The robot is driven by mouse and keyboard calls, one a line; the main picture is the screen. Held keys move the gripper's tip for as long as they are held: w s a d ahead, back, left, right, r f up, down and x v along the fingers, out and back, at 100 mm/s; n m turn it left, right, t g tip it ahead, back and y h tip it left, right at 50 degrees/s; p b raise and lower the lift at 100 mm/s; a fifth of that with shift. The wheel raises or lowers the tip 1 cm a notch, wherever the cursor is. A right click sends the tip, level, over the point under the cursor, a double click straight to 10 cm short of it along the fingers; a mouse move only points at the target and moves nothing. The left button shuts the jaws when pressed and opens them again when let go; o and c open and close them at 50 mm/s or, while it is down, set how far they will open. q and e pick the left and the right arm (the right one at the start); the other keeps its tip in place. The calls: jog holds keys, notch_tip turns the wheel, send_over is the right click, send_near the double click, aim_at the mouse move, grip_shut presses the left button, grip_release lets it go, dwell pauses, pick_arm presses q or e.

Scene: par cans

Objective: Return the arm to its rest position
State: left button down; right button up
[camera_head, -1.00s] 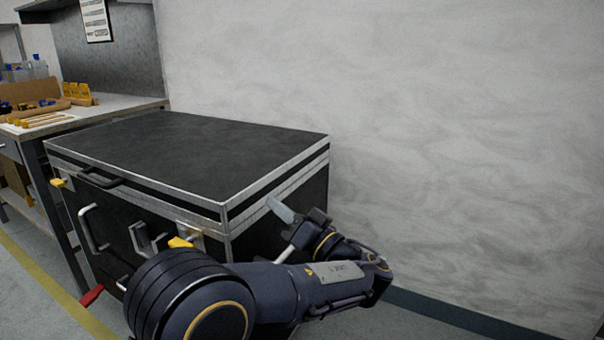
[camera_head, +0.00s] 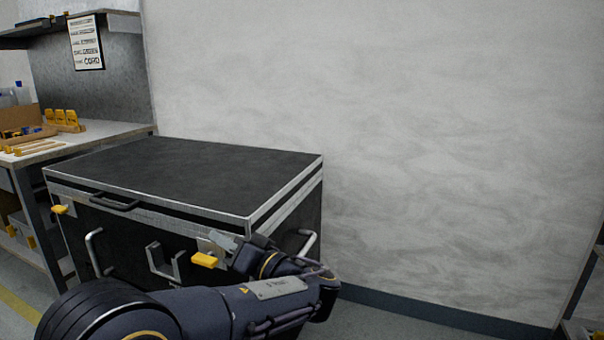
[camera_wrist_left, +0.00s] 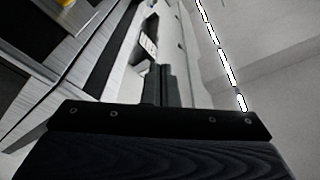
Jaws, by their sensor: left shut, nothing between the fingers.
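My left arm (camera_head: 215,310) comes in from the bottom left of the head view and is bent in front of a black case with metal edges (camera_head: 190,175). My left gripper (camera_head: 225,243) is shut and empty, near the case's front right corner and close to a yellow latch (camera_head: 204,260). I cannot tell whether it touches the case. In the left wrist view the dark shut gripper fingers (camera_wrist_left: 160,85) show in the middle, with nothing held. My right gripper is not in view.
The case lid is closed, with a handle (camera_head: 115,203) at its front. A workbench (camera_head: 90,130) with yellow items stands at the left, below a sign (camera_head: 86,42). A bare wall (camera_head: 420,150) is behind. The floor to the right of the case looks clear.

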pick_arm(q)
jog(key=s+a+r+m+g+h+p, duration=0.1)
jog(key=s+a+r+g+h+p, duration=0.25)
jog(key=s+a+p, duration=0.35)
jog(key=s+a+r+m+g+h+p, duration=0.1)
jog(key=s+a+r+g+h+p, duration=0.15)
jog(key=s+a+g+p, duration=0.4)
jog(key=s+d+r+t+h+p, duration=0.1)
jog(key=s+r+h+p, duration=0.2)
jog(key=s+h+p, duration=0.4)
jog(key=s+r+t+h+p, duration=0.1)
jog(key=s+r+h+p, duration=0.25)
jog(key=s+p, duration=0.4)
jog(key=s+d+r+t+h+p, duration=0.3)
jog(key=d+r+h+p, duration=0.1)
jog(key=d+r+p, duration=0.3)
jog(key=r+p, duration=0.1)
jog(key=p, duration=0.1)
jog(key=shift+r+p, duration=0.25)
jog(key=shift+p, duration=0.1)
